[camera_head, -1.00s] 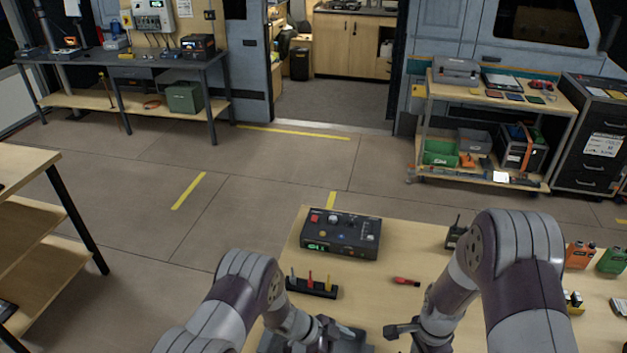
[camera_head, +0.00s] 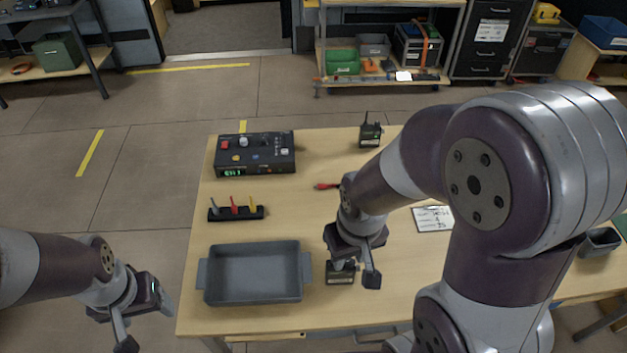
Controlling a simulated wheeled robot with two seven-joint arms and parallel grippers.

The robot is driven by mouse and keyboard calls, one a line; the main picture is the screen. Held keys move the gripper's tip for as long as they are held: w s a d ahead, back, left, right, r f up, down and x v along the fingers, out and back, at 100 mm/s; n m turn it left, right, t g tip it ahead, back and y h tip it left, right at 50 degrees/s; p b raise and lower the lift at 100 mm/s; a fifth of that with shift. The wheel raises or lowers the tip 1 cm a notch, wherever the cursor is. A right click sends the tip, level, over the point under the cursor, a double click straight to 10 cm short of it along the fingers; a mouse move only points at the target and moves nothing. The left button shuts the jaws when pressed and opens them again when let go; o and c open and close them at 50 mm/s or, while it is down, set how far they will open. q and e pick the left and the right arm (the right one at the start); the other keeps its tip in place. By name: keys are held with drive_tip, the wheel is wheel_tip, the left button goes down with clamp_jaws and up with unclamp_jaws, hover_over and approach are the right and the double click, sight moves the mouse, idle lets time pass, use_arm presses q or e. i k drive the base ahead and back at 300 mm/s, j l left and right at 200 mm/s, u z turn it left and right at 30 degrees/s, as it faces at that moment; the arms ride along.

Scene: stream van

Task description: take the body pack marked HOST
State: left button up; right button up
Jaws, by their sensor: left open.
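My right gripper (camera_head: 354,262) is over the front middle of the table, just right of the grey tray. Its fingers look spread, above and around a small dark body pack (camera_head: 340,274) with a pale label. The gripper hides part of this pack, and I cannot tell whether they touch. Another dark body pack (camera_head: 370,133) with antennas stands at the back of the table. I cannot read the marking on either pack. My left gripper (camera_head: 145,322) is open and empty, left of the table.
The grey tray (camera_head: 208,282) is empty at the table's front left. Behind it are a rack (camera_head: 236,213) with coloured pieces and a black control box (camera_head: 255,153). A red tool (camera_head: 327,186) and a written card (camera_head: 432,218) lie on the table. My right arm hides the table's right part.

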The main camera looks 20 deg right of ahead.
sight(333, 277)
drive_tip(key=k+l+u, duration=0.1)
drive_tip(key=l+u, duration=0.3)
drive_tip(key=k+l+u, duration=0.1)
drive_tip(key=l+u, duration=0.3)
drive_tip(key=k+l+u, duration=0.2)
drive_tip(key=u, duration=0.2)
